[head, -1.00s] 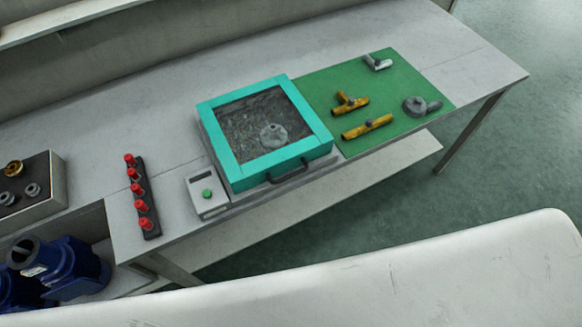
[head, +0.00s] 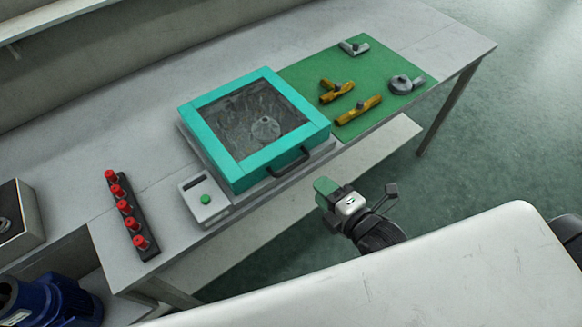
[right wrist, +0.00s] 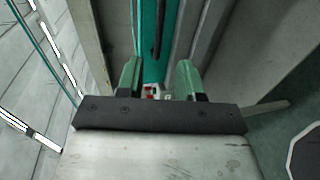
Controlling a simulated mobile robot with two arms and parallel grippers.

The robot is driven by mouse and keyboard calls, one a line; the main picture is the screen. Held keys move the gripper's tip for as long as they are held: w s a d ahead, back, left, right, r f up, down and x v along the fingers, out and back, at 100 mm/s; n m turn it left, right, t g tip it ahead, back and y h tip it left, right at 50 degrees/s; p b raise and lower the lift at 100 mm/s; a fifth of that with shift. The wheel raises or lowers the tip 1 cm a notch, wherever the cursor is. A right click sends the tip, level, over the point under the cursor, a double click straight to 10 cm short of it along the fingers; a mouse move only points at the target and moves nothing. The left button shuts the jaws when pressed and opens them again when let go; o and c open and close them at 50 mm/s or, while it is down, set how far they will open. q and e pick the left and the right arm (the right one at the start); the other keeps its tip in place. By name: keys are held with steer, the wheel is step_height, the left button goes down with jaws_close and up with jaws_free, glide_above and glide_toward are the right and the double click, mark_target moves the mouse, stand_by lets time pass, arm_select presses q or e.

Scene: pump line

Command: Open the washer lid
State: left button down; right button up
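The washer is a low box whose teal-framed lid (head: 265,155) has a dark window. The lid lies shut, with a grey part visible through the window. A dark bar handle (head: 290,163) is on its front edge. In the head view my right gripper (head: 325,190) is in front of the bench, below and right of the handle and apart from it. In the right wrist view its two green fingers (right wrist: 158,76) stand apart with nothing held between them. A teal strip of the washer (right wrist: 148,40) shows beyond them. My left gripper is not in view.
A control box with a green button (head: 205,199) stands left of the washer. A rack of red-capped pieces (head: 131,215) is farther left. A green mat (head: 310,75) with brass and grey fittings lies right. The floor before the bench is open.

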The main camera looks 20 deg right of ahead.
mark_target(295, 164)
steer(key=p+x, duration=0.1)
steer(key=x, duration=0.9)
steer(key=shift+w, duration=0.3)
jaws_close()
